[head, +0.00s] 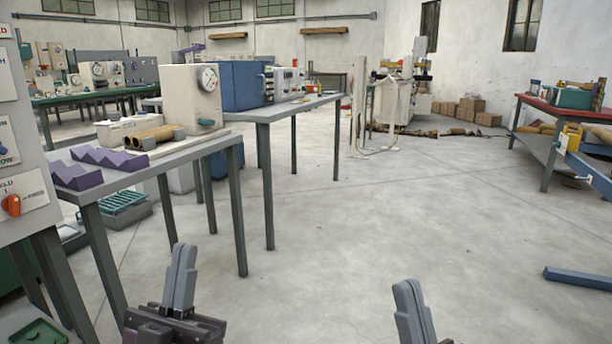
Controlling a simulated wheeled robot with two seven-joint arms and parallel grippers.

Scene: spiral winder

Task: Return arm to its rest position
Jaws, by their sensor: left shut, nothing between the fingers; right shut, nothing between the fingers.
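My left gripper (182,277) shows at the bottom of the head view, left of the middle. Its grey fingers are closed together, point up and hold nothing. My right gripper (411,308) shows at the bottom, right of the middle. Its fingers are also closed together and empty, and its body is cut off by the lower edge of the picture. Both grippers are apart from each other and show in front of the bare floor, with no object seen touching them.
A grey bench (205,150) with purple V-shaped blocks (110,158) and a gauge box (192,95) stands at left. A panel with an orange knob (12,205) is at the left edge. A blue bar (580,277) lies at right. The middle floor (350,225) is clear.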

